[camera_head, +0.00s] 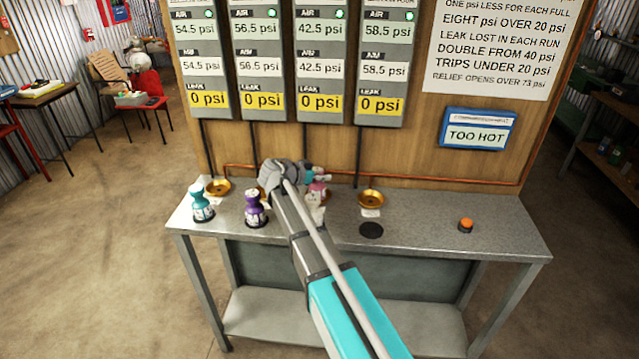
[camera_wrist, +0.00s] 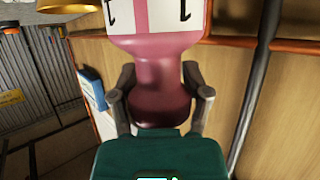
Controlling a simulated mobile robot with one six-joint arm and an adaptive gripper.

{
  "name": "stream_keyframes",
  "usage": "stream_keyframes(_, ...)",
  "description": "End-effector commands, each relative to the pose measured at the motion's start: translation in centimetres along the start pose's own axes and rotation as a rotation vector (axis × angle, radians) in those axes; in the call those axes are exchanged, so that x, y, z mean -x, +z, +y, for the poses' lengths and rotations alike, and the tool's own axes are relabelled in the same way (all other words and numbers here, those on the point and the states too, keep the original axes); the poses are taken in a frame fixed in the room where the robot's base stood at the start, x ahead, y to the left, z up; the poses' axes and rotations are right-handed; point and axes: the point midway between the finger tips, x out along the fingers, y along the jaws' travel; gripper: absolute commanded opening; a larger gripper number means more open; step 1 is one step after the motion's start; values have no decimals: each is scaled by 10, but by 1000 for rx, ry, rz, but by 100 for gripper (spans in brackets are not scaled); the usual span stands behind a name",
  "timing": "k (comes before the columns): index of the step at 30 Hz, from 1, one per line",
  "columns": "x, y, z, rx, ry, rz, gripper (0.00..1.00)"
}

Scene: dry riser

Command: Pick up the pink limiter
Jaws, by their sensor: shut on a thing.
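The pink limiter (camera_head: 318,188) is at the middle of the bench, partly hidden behind my arm in the head view. In the wrist view the pink limiter (camera_wrist: 160,68) fills the centre, with a narrow pink waist and a wider part bearing a white label with dark marks. My gripper (camera_wrist: 160,97) has one finger on each side of the waist and is shut on it. In the head view my gripper (camera_head: 316,175) is just above the pink limiter. I cannot tell whether its base touches the bench.
A teal limiter (camera_head: 202,205) and a purple limiter (camera_head: 255,210) stand left on the bench (camera_head: 480,235). Brass cups (camera_head: 218,186) (camera_head: 370,197) sit near the back. A black disc (camera_head: 371,230) and orange button (camera_head: 466,225) lie right. The gauge board (camera_head: 455,160) stands behind.

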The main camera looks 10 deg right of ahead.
Motion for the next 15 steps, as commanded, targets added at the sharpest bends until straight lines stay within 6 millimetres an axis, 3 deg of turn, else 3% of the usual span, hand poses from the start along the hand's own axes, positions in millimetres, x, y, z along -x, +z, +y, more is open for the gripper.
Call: stream_keyframes(15,8,-20,0,0,0,1,0)
